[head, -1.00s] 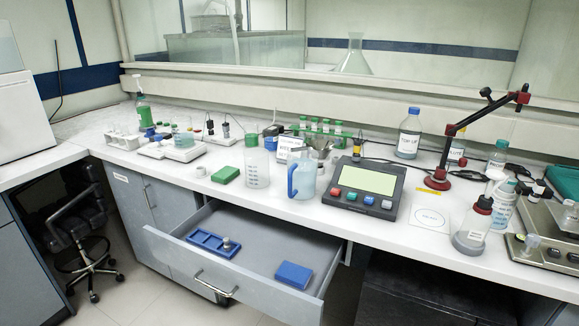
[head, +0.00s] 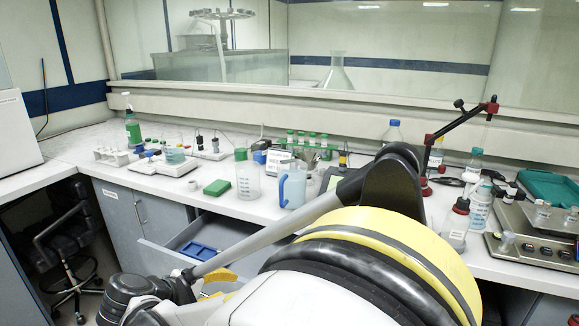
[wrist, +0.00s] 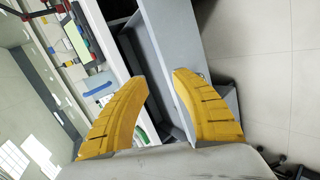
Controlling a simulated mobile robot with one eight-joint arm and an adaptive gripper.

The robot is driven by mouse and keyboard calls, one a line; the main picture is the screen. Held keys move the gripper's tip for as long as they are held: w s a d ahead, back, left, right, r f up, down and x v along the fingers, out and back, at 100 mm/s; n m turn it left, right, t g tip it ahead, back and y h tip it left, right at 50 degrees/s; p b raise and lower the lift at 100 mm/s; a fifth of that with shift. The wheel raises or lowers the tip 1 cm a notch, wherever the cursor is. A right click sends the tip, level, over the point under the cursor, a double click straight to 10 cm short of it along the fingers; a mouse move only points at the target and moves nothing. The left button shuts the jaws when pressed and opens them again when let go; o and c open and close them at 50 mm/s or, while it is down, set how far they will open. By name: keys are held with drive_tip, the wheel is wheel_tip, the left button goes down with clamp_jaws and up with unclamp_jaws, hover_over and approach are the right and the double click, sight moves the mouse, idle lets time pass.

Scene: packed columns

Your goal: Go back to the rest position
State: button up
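My gripper (wrist: 161,78) shows in the wrist view as two yellow ribbed fingers set well apart, with nothing between them. It is open and empty. Beyond the fingers are the grey open drawer (wrist: 158,50) and the bench edge. In the head view my arm fills the lower middle and right, and part of a yellow finger shows in front of the drawer (head: 158,258). The arm hides the drawer's right side and most of the control box. A blue compartment tray (head: 200,250) is still visible inside the drawer.
A chair (head: 70,235) stands at the left. Floor beyond the drawer looks clear.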

drive_tip(key=s+d+r+m+g+y, duration=0.1)
drive_tip(key=d+r+m, duration=0.15)
drive_tip(key=d, duration=0.75)
drive_tip(key=s+d+r+m+g+y, duration=0.15)
drive_tip(key=d+r, duration=0.25)
drive_tip(key=d, duration=0.7)
drive_tip(key=s+d+m+y, duration=0.3)
drive_tip(key=s+d+m, duration=0.3)
drive_tip(key=s+d, duration=0.7)
drive_tip(key=shift+s+d+f+m+t, duration=0.25)
drive_tip(key=shift+s+f+m+t, duration=0.1)
drive_tip(key=shift+s+f+m, duration=0.1)
